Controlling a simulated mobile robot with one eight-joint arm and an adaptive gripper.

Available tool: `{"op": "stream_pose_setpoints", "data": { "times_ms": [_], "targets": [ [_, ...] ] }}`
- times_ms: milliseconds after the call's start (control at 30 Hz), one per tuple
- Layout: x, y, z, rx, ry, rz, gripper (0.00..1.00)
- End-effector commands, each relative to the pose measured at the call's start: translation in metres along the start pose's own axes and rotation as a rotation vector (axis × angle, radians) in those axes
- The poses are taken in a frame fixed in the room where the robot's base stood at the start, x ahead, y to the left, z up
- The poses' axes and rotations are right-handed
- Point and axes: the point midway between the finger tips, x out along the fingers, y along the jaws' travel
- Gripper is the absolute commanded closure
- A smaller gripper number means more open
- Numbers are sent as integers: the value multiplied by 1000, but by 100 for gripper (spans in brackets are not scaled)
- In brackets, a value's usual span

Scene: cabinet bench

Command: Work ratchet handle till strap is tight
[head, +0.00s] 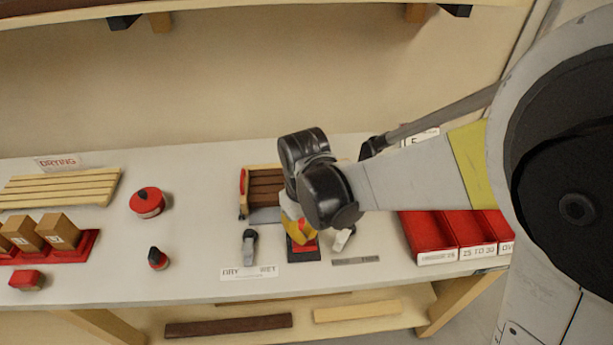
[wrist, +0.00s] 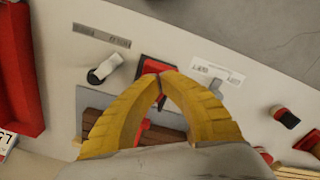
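The ratchet (head: 303,252), a dark base with red parts, sits at the front of the bench, just before a wooden crate of dark slats (head: 266,187). My gripper (head: 300,236) is directly over it and covers much of it. In the wrist view the yellow fingers of my gripper (wrist: 160,76) arch together, their tips meeting over the ratchet's red part (wrist: 150,66). More red shows between the fingers. I cannot tell whether the handle is pinched between the tips. The strap and its tension cannot be made out.
A dark-knobbed item (head: 249,246) and a white-and-black item (head: 342,238) flank the ratchet. Red bins (head: 428,232) stand to the right. A red round pot (head: 147,202), a small red-black item (head: 157,258) and a slatted rack (head: 60,187) are left. Bench between is clear.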

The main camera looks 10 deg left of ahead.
Motion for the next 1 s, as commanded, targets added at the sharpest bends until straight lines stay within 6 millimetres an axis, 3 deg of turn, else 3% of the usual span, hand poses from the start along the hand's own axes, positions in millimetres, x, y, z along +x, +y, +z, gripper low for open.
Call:
{"op": "stream_pose_setpoints", "data": {
  "times_ms": [500, 1000],
  "targets": [
    [4, 0, 0, 0, 0, 0, 100],
    [38, -2, 4, 0, 0, 0, 100]
  ]
}}
